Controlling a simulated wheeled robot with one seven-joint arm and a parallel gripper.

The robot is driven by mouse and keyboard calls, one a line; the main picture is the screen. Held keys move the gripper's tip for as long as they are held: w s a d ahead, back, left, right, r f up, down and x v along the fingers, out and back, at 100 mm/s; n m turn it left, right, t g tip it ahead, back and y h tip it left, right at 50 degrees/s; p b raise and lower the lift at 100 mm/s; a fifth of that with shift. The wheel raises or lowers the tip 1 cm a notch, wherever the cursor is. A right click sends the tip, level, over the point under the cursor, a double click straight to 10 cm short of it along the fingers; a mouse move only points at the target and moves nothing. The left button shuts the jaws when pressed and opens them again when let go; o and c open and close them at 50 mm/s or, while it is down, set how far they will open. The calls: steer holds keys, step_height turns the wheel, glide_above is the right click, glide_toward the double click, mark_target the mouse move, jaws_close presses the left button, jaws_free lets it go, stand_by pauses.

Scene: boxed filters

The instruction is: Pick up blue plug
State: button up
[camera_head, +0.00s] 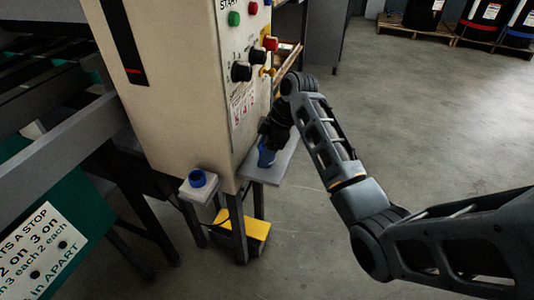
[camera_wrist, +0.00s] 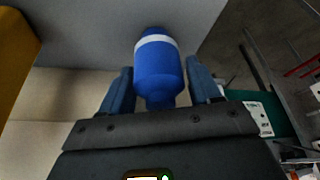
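The blue plug (camera_wrist: 158,72) has a white band and a narrower neck. In the wrist view it lies between the two blue fingers of my gripper (camera_wrist: 160,82), its neck towards my palm. Its sides are very close to both fingertips; I cannot tell whether they touch it. In the head view my gripper (camera_head: 267,150) points down at a grey shelf (camera_head: 284,165) on the cabinet's side. Blue shows at its lower end, where plug and fingers cannot be told apart.
The beige cabinet (camera_head: 170,80) stands close to the left of my gripper, with protruding knobs and buttons (camera_head: 242,71). A blue round fitting (camera_head: 198,178) sits on a small bracket at its front. A yellow item (camera_head: 247,229) is below. Open floor lies to the right.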

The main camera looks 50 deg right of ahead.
steer(key=c, duration=0.7)
steer(key=shift+r, duration=0.1)
steer(key=shift+c, duration=0.2)
